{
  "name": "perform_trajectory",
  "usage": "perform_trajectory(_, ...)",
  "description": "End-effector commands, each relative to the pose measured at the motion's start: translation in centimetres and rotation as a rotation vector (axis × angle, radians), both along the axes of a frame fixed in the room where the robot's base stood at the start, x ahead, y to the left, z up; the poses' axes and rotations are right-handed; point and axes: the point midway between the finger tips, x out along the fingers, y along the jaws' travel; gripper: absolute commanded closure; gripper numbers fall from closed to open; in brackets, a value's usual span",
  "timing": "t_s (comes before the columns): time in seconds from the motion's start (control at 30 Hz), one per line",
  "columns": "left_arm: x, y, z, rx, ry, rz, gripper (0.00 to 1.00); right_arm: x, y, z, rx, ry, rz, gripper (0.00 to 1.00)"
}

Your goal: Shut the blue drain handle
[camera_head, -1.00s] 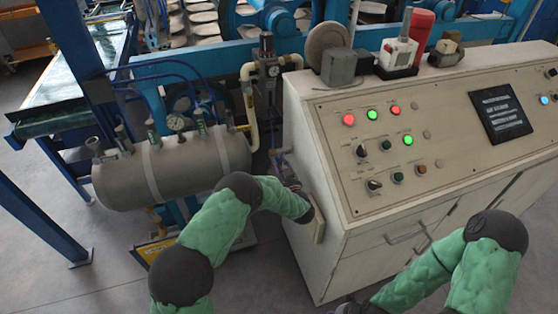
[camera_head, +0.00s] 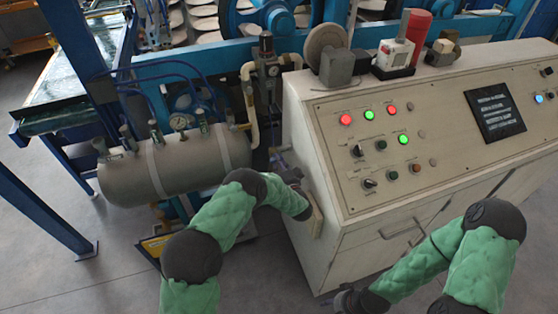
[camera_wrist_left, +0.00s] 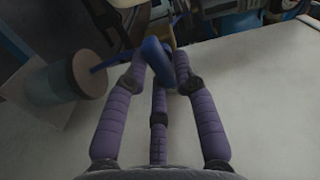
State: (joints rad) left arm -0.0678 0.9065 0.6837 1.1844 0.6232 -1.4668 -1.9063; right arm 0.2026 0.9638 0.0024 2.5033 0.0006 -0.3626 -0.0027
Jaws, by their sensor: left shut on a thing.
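The blue drain handle (camera_wrist_left: 155,58) shows in the left wrist view, between my purple fingers, with a thin blue stem running left toward a grey-brown cylinder (camera_wrist_left: 72,78). My left gripper (camera_wrist_left: 158,70) is shut on the blue handle, its fingers on both sides of it. In the head view my left gripper (camera_head: 285,168) is small and partly hidden by my own wrist, between the tank and the console's left side; the handle cannot be made out clearly there. My right gripper (camera_head: 347,301) is dark at the bottom edge, in front of the console, and its fingers are unclear.
The cream control console (camera_head: 320,235) stands close on the right of my left gripper. A grey tank (camera_head: 175,168) with gauge and valves lies to the left. A beige pipe (camera_head: 252,115) and blue frame stand behind. Open floor (camera_head: 70,275) shows at lower left.

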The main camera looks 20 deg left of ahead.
Motion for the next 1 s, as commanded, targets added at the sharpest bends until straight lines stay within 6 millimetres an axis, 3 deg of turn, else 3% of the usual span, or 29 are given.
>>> perform_trajectory(0.4,-0.06,-0.05,-0.26,0.140,0.099,-0.003,1.00,0.00,0.00,0.66,0.000,0.000,0.000,0.54)
perform_trajectory(0.93,-0.11,-0.05,-0.37,0.156,0.111,-0.004,1.00,0.00,0.00,0.69,0.000,0.000,0.000,0.54)
perform_trajectory(0.97,-0.11,-0.05,-0.38,0.156,0.111,-0.004,0.64,0.00,0.00,0.69,0.000,0.000,0.000,0.54)
perform_trajectory(1.0,-0.12,-0.04,-0.38,0.155,0.111,-0.004,0.53,0.00,0.00,0.69,0.000,0.000,0.000,0.54)
